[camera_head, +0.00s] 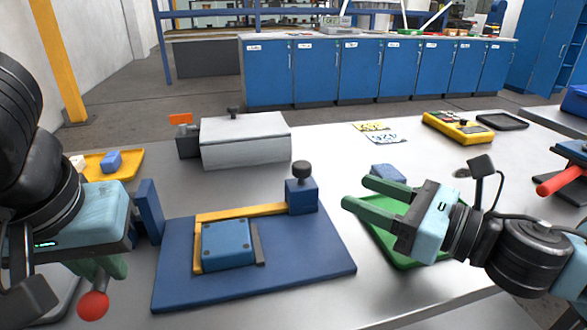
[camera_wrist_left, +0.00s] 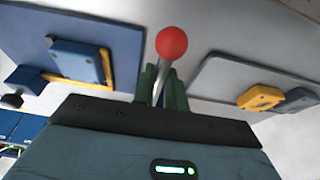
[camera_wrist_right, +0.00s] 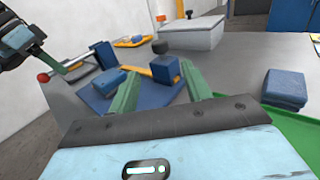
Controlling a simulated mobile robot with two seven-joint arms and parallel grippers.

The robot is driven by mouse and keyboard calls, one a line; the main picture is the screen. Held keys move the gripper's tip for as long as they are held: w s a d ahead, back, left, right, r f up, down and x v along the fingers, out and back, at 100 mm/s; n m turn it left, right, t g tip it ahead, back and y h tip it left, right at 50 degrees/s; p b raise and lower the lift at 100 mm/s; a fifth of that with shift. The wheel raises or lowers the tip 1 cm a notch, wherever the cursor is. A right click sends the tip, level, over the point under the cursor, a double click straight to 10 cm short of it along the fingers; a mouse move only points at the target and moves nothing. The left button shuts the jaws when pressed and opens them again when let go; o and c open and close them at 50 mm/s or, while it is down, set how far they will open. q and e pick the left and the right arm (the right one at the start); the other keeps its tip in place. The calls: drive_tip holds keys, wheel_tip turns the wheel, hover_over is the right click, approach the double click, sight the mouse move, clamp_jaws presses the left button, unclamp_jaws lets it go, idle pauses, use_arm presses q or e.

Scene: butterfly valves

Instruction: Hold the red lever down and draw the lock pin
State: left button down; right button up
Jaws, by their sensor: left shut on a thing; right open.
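The red lever knob (camera_head: 93,305) is at the lower left in the head view, low beside the left of the blue base plate (camera_head: 295,275). My left gripper (camera_head: 107,270) is shut on the lever just below the knob; its green fingers flank the shaft in the left wrist view (camera_wrist_left: 160,85). The lock pin's black knob (camera_head: 302,169) stands upright on a small blue block (camera_head: 301,196) at the plate's back right corner. It also shows in the right wrist view (camera_wrist_right: 160,47). My right gripper (camera_head: 355,194) is open and empty, right of the block and apart from it.
A grey box (camera_head: 246,142) stands behind. A green tray (camera_head: 385,245) lies under my right gripper, with a blue block (camera_head: 388,174) near it. A yellow tray (camera_head: 125,165) is at back left.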

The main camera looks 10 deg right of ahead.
sight(310, 173)
drive_tip(key=shift+x, duration=6)
drive_tip(key=shift+f, duration=0.1)
drive_tip(key=shift+c, duration=0.4)
clamp_jaws()
